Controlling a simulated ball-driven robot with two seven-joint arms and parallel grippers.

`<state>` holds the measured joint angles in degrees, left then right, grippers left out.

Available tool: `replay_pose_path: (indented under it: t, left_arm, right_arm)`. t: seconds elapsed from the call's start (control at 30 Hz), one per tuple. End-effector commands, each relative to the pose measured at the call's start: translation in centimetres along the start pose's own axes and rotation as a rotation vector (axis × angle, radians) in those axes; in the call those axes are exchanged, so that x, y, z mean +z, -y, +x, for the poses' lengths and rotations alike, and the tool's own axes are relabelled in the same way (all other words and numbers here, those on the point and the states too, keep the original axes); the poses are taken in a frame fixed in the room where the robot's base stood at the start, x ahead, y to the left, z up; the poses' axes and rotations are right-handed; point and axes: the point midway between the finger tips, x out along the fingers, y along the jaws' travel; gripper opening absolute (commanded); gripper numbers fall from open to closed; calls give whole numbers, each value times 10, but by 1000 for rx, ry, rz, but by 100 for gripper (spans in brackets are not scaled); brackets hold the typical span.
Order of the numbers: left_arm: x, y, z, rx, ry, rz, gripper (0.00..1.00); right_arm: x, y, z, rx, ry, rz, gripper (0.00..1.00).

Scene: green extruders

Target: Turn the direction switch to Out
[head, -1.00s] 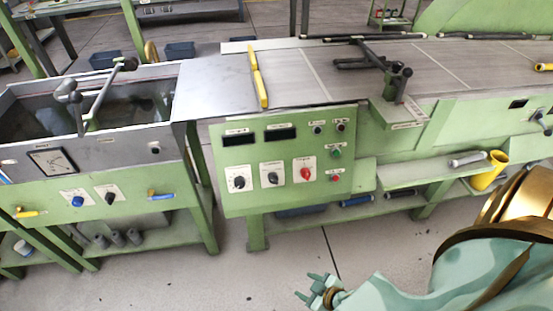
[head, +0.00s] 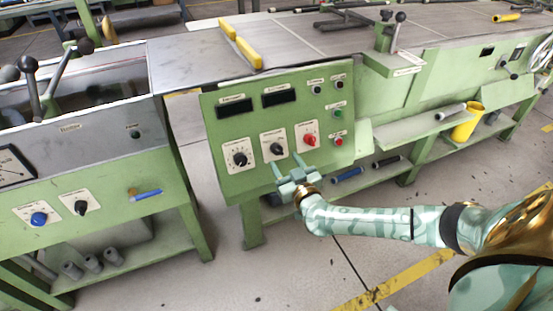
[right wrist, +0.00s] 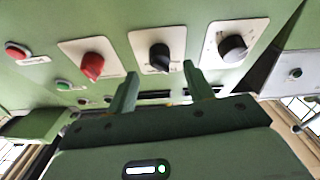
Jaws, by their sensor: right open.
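The green control panel (head: 225,178) carries three rotary knobs on white plates. They are a black scaled knob (head: 240,159) at left, a black switch (head: 276,149) in the middle and a red switch (head: 309,140) at right. Their labels are too small to read, so I cannot tell which is the direction switch. My right gripper (head: 287,164) is open and empty just below the middle switch. In the right wrist view its two fingers point towards the middle switch (right wrist: 159,57), apart from it, with the red switch (right wrist: 92,65) to the left. My left gripper is out of view.
Small push buttons (head: 338,142) and two dark displays (head: 281,95) sit on the panel. The left machine has a blue knob (head: 39,218) and a black knob (head: 81,207). A yellow cup (head: 467,121) stands on the right shelf. Free floor lies in front of the panel.

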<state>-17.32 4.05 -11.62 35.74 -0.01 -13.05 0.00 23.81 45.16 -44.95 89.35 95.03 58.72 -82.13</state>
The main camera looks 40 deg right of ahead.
Motion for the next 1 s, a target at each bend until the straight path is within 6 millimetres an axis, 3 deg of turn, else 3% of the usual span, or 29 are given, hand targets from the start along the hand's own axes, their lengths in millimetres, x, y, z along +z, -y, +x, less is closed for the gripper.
replay_pose_path:
  t: [0.07,0.2,0.6,0.77,1.0]
  left_arm:
    - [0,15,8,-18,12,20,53]
    - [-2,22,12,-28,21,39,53]
    - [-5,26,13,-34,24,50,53]
    - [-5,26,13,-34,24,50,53]
    - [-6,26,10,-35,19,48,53]
  right_arm:
    - [6,0,16,1,2,-1,52]
    - [4,0,35,0,1,-1,52]
    - [-1,0,45,0,0,0,52]
    - [0,0,44,0,0,0,10]
    - [-2,0,44,4,-1,7,7]
